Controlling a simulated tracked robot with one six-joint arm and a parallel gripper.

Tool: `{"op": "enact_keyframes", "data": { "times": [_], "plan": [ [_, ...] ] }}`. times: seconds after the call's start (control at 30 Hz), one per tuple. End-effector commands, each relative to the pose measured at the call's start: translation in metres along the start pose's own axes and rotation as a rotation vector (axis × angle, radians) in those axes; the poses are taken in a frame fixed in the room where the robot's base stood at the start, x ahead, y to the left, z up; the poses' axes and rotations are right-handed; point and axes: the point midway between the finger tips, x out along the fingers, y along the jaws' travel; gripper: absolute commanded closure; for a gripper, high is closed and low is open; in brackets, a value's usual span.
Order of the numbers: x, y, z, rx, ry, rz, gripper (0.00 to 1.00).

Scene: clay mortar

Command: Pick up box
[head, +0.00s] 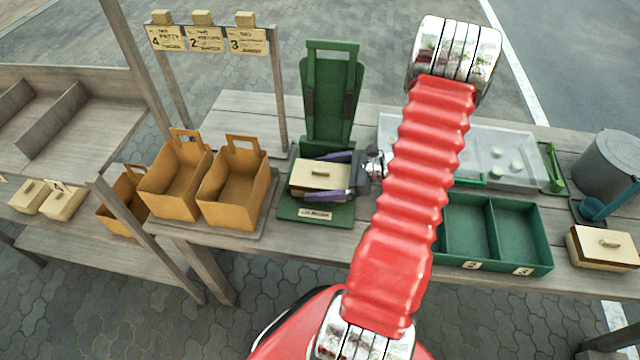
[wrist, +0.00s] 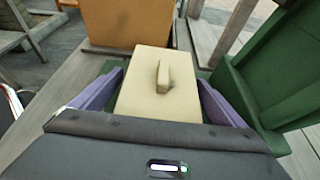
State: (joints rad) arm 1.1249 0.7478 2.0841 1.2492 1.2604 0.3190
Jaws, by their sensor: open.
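A cream box (head: 318,176) with a small handle on its lid sits on the base of a green stand (head: 315,212) with a tall upright back. My gripper (head: 335,174) reaches in from the right, its two purple fingers apart, one along the far side and one along the near side of the box. In the wrist view the box (wrist: 148,85) lies between the open fingers (wrist: 150,98), with its handle pointing up. A narrow gap seems to show beside each finger, so contact cannot be told. The front of the box in the wrist view is hidden by my gripper body.
Orange carriers (head: 235,185) stand left of the stand. A green divided tray (head: 495,232), a clear bin (head: 510,150) and another cream box (head: 603,247) are to the right. The green upright (wrist: 250,90) rises close beside the right finger in the wrist view.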

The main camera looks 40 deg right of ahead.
Motion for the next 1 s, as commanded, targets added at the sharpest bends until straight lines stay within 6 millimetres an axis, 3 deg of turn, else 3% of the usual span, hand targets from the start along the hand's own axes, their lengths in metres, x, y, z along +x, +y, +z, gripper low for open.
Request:
{"op": "enact_keyframes", "data": {
  "times": [0.5,1.0],
  "plan": [
    [-0.0004,-0.0002,0.0,0.0,0.0,-0.001,0.07],
    [-0.0004,-0.0002,0.0,0.0,0.0,-0.001,0.42]
  ]
}}
